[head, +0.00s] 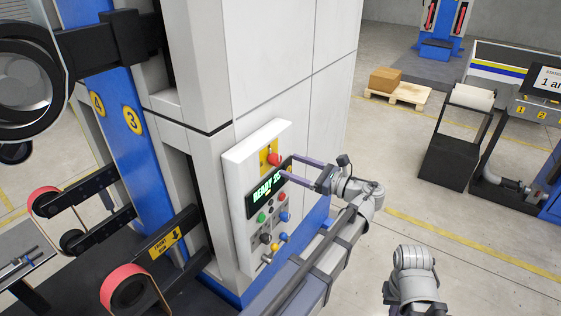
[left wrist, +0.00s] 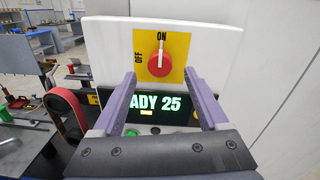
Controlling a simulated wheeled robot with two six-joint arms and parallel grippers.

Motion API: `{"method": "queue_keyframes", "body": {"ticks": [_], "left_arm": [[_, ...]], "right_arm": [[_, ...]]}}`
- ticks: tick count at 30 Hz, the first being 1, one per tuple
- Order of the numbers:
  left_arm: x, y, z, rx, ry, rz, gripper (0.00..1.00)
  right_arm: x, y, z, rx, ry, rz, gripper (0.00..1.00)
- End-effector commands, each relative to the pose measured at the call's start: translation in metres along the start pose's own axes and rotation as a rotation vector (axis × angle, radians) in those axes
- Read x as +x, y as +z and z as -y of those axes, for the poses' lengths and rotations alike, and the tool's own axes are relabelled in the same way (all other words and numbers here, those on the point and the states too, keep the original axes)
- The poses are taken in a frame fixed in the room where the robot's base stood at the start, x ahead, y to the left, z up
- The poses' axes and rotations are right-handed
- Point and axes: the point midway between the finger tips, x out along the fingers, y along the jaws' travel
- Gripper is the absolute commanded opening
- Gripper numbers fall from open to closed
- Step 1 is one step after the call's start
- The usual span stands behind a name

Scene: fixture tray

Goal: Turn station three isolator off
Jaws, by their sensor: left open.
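The isolator is a red rotary knob (left wrist: 159,64) on a yellow plate (left wrist: 178,46) marked ON at the top and OFF at the left. In the left wrist view its white mark points up at ON. In the head view the red knob (head: 274,158) sits at the top of a white control panel (head: 238,165). My left gripper (head: 288,167) is open, its purple fingers in front of the panel by the display. In the left wrist view the fingertips (left wrist: 160,78) are spread either side of and below the knob, not closed on it. My right gripper is out of view.
Below the knob are a green-lettered display (head: 266,188), coloured buttons (head: 284,216) and small levers. A blue post (head: 120,115) with badges 4 and 3 stands to the left, with red-rimmed rollers (head: 128,285) below.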

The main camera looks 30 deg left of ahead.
Motion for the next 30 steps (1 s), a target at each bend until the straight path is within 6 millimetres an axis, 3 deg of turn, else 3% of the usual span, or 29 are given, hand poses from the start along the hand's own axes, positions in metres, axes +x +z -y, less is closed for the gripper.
{"method": "queue_keyframes", "body": {"ticks": [3, 9, 21, 30], "left_arm": [[0.02, 0.0, -0.001, -0.001, 0.003, 0.0, 0.77], [0.043, 0.0, -0.001, -0.001, 0.002, -0.001, 0.77], [0.05, 0.0, 0.0, -0.001, 0.0, -0.001, 0.77], [0.05, 0.0, 0.0, -0.001, 0.0, -0.001, 0.45]], "right_arm": [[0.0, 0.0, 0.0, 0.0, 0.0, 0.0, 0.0], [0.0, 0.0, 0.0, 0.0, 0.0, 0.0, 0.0], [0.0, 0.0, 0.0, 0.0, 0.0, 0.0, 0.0], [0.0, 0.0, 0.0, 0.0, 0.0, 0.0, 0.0]]}}
